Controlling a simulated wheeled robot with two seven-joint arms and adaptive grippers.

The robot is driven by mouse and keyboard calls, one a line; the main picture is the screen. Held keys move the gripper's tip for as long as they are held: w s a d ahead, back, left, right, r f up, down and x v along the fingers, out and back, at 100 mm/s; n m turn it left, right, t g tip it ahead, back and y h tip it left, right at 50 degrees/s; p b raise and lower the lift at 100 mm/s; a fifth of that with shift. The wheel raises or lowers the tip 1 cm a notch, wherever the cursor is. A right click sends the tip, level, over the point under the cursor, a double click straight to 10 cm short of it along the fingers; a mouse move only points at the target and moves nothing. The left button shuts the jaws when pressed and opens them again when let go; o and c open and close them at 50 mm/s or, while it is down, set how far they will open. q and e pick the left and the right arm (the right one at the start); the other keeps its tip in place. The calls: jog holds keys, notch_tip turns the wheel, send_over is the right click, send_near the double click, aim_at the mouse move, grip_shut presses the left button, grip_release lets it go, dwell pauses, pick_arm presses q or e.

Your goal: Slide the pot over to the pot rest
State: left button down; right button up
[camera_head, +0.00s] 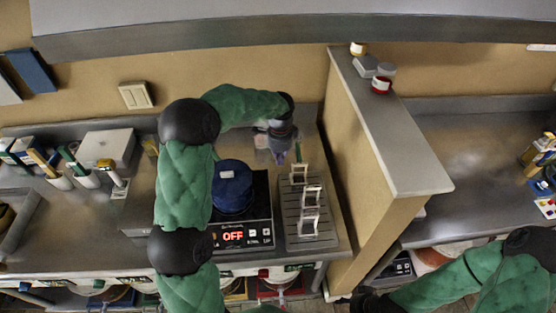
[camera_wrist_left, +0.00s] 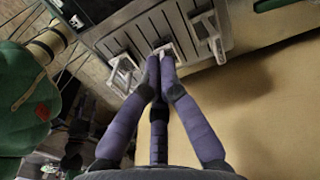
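The pot looks like a dark blue round vessel (camera_head: 232,185) with a small pale label on top. It sits on a black hot plate (camera_head: 258,222) whose red display reads OFF. Right of it lies a grey slatted rack (camera_head: 292,232), which I take for the pot rest; it carries pale upright frames. In the left wrist view the rack (camera_wrist_left: 228,42) is at the top. My left gripper (camera_head: 279,157) is behind the rack and the pot, apart from the pot. Its fingertips (camera_wrist_left: 160,62) meet with nothing visible between them. My right gripper is not visible; only its dark wrist shows.
A tan partition (camera_head: 352,150) with a grey top rises right of the rack. White-based tools (camera_head: 88,178) and a pale box (camera_head: 105,148) stand on the left counter. Jars (camera_head: 381,84) sit on the partition top. My left arm passes close to the pot's left side.

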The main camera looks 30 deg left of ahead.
pick_arm(q)
jog(key=shift+s+a+f+p, duration=0.2)
jog(key=shift+s+a+f, duration=0.25)
jog(key=shift+f, duration=1)
jog(key=shift+s+a+f+p, duration=0.25)
jog(key=shift+a+f, duration=0.4)
jog(key=shift+f, duration=0.75)
jog(key=shift+s+a+f+p, duration=0.15)
jog(key=shift+s+a+f, duration=0.35)
jog(key=shift+f, duration=0.95)
jog(key=shift+w+a, duration=0.1)
jog(key=s+a, duration=0.5)
jog(key=a, duration=0.3)
jog(key=s+a, duration=0.5)
jog(key=a, duration=0.4)
jog(key=s+a, duration=0.6)
jog(key=a, duration=0.3)
jog(key=shift+w+d, duration=0.1)
jog(key=shift+w, duration=0.05)
